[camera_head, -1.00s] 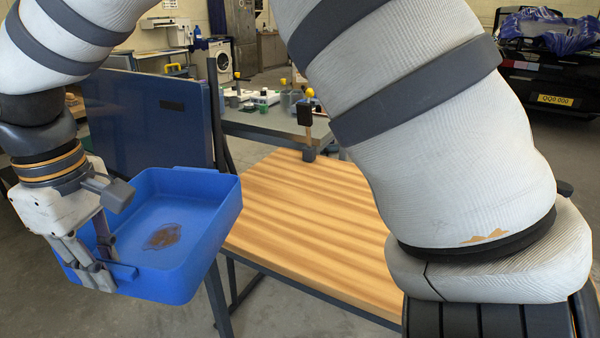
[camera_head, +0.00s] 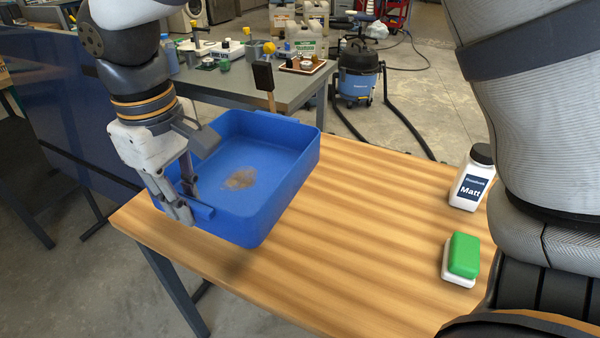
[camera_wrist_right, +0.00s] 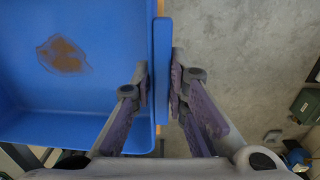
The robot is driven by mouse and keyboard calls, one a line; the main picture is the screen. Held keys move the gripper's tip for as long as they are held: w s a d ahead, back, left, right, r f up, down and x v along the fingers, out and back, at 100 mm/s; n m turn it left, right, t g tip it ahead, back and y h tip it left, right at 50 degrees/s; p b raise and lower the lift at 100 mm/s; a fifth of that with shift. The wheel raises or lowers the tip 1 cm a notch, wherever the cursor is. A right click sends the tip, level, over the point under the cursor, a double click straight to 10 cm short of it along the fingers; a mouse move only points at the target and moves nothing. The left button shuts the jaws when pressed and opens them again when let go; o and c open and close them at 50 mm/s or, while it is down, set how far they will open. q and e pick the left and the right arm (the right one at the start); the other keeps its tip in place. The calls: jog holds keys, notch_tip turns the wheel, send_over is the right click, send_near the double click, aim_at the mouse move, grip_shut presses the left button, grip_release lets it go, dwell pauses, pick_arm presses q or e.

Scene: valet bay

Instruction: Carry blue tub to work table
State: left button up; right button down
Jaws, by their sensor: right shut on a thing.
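The blue tub (camera_head: 285,190) is open-topped with a brown stain on its floor. It is held roughly level over the left end of the wooden work table (camera_head: 370,230). A dark shadow on the wood below suggests a small gap. My right gripper (camera_head: 190,212) is shut on the tub's near-left rim grip. In the right wrist view the fingers (camera_wrist_right: 155,95) pinch that blue rim (camera_wrist_right: 162,60) from both sides. The tub's underside is hidden. My left gripper is not in view.
A white bottle (camera_head: 472,180) and a green-and-white block (camera_head: 462,258) stand on the table's right part. A dark-headed brush or mallet (camera_head: 264,80) rises behind the tub. The table's middle is clear. A grey bench (camera_head: 230,82) with several items and a blue vacuum (camera_head: 358,75) are beyond.

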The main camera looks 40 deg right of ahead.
aim_at(225, 172)
jog(key=shift+w+d, duration=0.1)
jog(key=shift+d, duration=0.3)
jog(key=shift+w+d+f, duration=0.1)
jog(key=shift+d, duration=0.15)
jog(key=w+d+f, duration=0.1)
jog(key=w+d, duration=0.1)
jog(key=w+d+f+b, duration=0.1)
jog(key=w+d+f, duration=0.3)
jog(key=shift+d+b, duration=0.35)
jog(key=f, duration=0.1)
jog(key=w+d+f, duration=0.2)
jog(key=shift+w+d+f+b, duration=0.15)
jog(key=shift+d+f+b, duration=0.1)
jog(key=shift+f+b, duration=0.1)
jog(key=shift+w+d+f, duration=0.15)
jog(key=shift+f, duration=0.05)
jog(key=f, duration=0.3)
jog(key=shift+w+d+f, duration=0.2)
jog(key=shift+d+f, duration=0.1)
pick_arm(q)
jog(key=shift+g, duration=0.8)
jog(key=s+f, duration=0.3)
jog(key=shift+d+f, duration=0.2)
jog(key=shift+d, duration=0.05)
